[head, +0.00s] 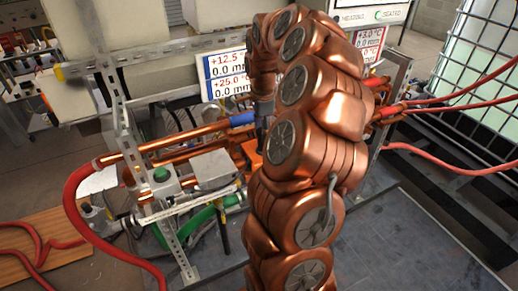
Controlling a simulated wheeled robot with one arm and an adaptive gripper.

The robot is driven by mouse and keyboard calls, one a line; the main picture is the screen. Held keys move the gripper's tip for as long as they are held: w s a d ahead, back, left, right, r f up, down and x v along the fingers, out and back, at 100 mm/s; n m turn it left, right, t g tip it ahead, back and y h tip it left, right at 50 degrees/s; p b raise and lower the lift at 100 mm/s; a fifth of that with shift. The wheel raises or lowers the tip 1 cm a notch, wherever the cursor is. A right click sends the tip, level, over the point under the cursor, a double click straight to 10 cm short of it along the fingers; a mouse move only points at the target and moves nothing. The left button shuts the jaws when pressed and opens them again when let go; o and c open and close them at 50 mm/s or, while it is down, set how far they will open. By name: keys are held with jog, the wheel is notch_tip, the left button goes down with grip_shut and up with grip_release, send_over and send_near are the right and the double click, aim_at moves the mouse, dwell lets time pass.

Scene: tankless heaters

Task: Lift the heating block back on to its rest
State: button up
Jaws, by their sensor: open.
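My copper-coloured arm rises through the middle of the head view and bends over at the top. My gripper (262,128) is the small dark end hanging down behind it, at the right end of a blue-sleeved copper pipe. It is open; its fingertips are hard to make out. An orange piece (250,155) shows just below it, partly hidden by my arm. I cannot tell whether this is the heating block or its rest, or whether the gripper touches it. No other part is clearly the heating block.
Copper pipes (165,143) and a bracketed valve assembly (208,170) stand left. A red hose (72,205) loops at the left; red hoses (450,100) run right towards a caged white tank (480,55). Number panels (228,74) stand behind. Grey floor is clear at lower right.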

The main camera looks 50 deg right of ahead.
aim_at(259, 143)
jog(key=shift+f+p, duration=0.9)
jog(key=shift+f, duration=1.65)
jog(key=shift+c, duration=0.4)
grip_shut()
